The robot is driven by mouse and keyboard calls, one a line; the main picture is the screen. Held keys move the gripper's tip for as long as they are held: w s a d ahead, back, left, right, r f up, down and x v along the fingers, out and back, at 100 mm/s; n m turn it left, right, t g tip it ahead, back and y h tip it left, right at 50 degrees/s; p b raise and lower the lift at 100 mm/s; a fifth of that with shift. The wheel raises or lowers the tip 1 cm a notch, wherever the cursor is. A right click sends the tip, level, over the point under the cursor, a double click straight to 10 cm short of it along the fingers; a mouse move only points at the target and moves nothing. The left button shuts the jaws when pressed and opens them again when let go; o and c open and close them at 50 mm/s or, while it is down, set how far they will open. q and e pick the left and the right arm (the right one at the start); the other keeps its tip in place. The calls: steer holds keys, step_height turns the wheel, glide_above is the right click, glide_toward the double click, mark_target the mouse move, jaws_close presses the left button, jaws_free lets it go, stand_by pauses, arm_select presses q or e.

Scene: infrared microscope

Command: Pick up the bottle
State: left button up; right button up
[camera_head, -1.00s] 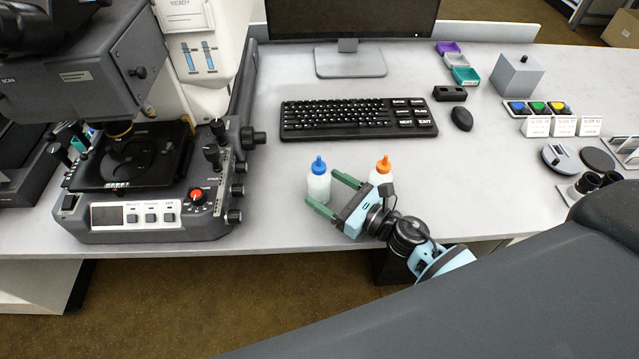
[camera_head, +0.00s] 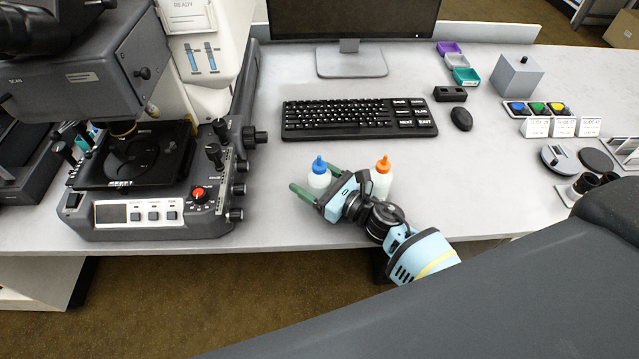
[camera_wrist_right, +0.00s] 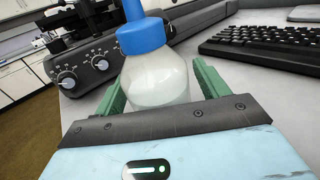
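A white bottle with a blue cap (camera_head: 319,177) stands upright on the table in front of the keyboard. It also shows large in the right wrist view (camera_wrist_right: 155,75). My right gripper (camera_head: 312,179) is open, with its green fingers on either side of this bottle. In the right wrist view the bottle sits between the fingers, with a gap on at least the right side. A second white bottle with an orange cap (camera_head: 382,179) stands upright to the right, beside my right wrist. My left gripper is not in view.
A microscope (camera_head: 150,190) with knobs stands at the left. The black keyboard (camera_head: 358,118) lies behind the bottles, with a monitor (camera_head: 350,62) beyond it and a mouse (camera_head: 461,118) to its right. The table is clear between the bottles and the items at the right.

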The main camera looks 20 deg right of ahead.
mark_target(313, 168)
steer(key=c, duration=1.1)
steer(key=shift+r, duration=0.15)
steer(key=shift+r, duration=0.5)
step_height(313, 168, up, 2)
steer(key=shift+r+p, duration=0.25)
steer(key=shift+p, duration=0.25)
steer(key=s+a, duration=0.1)
steer(key=s, duration=0.4)
steer(key=s+a+r, duration=0.1)
steer(key=s, duration=0.4)
steer(key=s+a, duration=0.2)
steer(key=s, duration=0.3)
steer(key=shift+s+r, duration=0.15)
steer(key=shift+s, duration=0.1)
